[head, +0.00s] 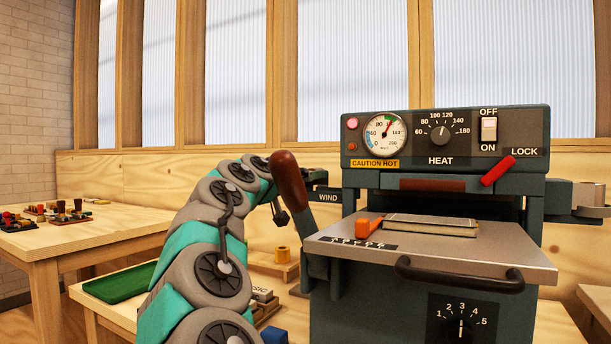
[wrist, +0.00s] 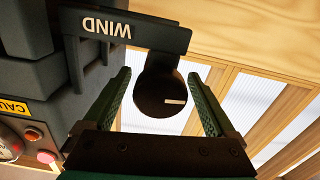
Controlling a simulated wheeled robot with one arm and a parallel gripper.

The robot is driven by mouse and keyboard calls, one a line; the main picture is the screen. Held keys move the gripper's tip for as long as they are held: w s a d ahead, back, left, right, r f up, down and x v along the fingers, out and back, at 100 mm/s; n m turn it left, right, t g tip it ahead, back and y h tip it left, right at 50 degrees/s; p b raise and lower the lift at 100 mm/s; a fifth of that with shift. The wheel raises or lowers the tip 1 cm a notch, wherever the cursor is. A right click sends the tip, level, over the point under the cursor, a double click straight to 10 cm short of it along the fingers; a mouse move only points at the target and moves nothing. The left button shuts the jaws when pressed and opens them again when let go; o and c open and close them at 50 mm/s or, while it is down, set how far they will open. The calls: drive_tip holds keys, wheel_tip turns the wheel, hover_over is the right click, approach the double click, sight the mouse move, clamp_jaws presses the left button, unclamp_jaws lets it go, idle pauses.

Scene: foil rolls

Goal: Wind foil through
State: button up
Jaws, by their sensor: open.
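The grey foil machine (head: 415,290) stands at the right in the head view. On its left side is a bracket marked WIND (head: 328,197), with a brown handle (head: 288,178) beside it. In the wrist view the WIND bracket (wrist: 155,38) shows upside down at the top, and a dark round handle end (wrist: 160,98) lies between my fingers. My gripper (wrist: 159,75) is open, one finger on each side of it, with visible gaps, so not gripping it. In the head view the fingers are mostly hidden near the handle. No foil is clearly visible.
A book (head: 430,225) and an orange piece (head: 369,228) lie on the machine's metal tray (head: 330,240). A red lever (head: 498,171) sits by LOCK. A CAUTION HOT label (head: 375,163) is below the gauge.

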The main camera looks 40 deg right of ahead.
drive_tip(key=shift+c, duration=0.3)
drive_tip(key=c, duration=1.3)
drive_tip(key=shift+f+b, duration=0.15)
drive_tip(key=shift+b, duration=0.2)
